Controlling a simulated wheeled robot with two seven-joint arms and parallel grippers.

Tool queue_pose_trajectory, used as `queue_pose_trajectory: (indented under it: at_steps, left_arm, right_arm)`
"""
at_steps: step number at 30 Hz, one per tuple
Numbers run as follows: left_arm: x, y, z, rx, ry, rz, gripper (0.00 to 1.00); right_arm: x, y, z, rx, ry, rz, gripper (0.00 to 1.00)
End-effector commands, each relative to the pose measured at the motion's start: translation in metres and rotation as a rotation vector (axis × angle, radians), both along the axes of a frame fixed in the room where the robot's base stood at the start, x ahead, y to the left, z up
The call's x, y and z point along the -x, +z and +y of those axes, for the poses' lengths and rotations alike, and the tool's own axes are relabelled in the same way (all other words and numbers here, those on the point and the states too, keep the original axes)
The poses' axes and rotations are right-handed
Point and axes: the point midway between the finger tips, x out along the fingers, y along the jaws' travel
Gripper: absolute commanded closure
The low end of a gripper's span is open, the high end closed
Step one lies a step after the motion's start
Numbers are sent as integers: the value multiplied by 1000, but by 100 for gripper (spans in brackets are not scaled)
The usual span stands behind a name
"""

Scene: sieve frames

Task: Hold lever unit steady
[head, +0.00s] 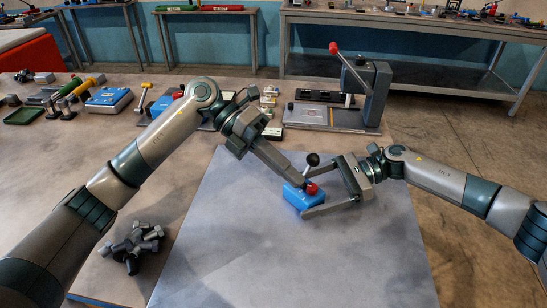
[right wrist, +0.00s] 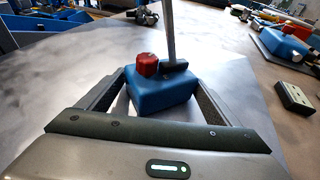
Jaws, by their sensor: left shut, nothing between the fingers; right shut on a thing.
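The lever unit is a blue box (head: 299,200) with a red button (head: 312,188) and a lever with a black knob (head: 312,159), resting on the grey mat. My right gripper (head: 307,193) is shut on the box, one finger along each side. In the right wrist view the blue box (right wrist: 163,95) sits between both fingers, with the red button (right wrist: 147,64) and a grey lever rod (right wrist: 169,30) on top; the knob is out of that view. My left gripper (head: 301,183) is shut and empty, its tip close to the lever; I cannot tell whether it touches.
A pile of dark bolts (head: 133,246) lies left of the grey mat (head: 225,250). A press with a red-knobbed handle (head: 362,92) stands behind the mat. Blue devices (head: 108,100) and tools line the table's far left. The mat's front half is clear.

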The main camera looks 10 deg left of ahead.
Motion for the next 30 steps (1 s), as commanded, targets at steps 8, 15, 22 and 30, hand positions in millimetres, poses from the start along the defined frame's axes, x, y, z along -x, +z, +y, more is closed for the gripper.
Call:
queue_pose_trajectory:
  at_steps: [8,15,22,30]
  left_arm:
    - [-16,0,-16,1,1,1,100]
    - [-31,4,-18,0,0,0,100]
    - [-33,5,-18,0,0,1,100]
    - [-33,5,-18,3,0,3,100]
  right_arm:
    - [0,0,0,-1,1,1,69]
    - [0,0,0,0,0,0,69]
    - [0,0,0,0,0,0,69]
    - [0,0,0,0,-1,0,69]
